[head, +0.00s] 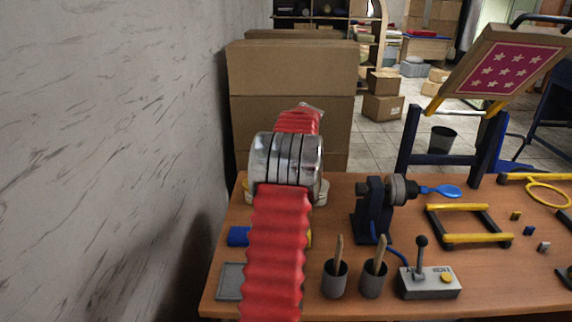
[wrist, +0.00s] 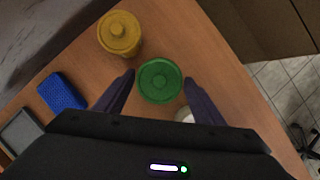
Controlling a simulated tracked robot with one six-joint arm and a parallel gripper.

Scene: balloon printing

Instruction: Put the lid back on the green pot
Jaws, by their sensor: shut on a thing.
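In the wrist view, the round green lid (wrist: 159,80) with a small knob lies between the two dark fingers of my gripper (wrist: 158,76). The gripper is shut on the lid. The green pot's body cannot be made out below the lid, so I cannot tell whether the lid touches it. A pale rounded thing (wrist: 184,115) shows partly beside the right finger, mostly hidden. In the head view my own arm hides the gripper and the lid.
A yellow lidded pot (wrist: 120,35) stands at upper left in the wrist view. A blue block (wrist: 62,92) and a grey tray (wrist: 20,135) lie left. In the head view, a dark clamp device (head: 374,210), two grey cups (head: 335,280) and a lever box (head: 430,283) stand right of my arm.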

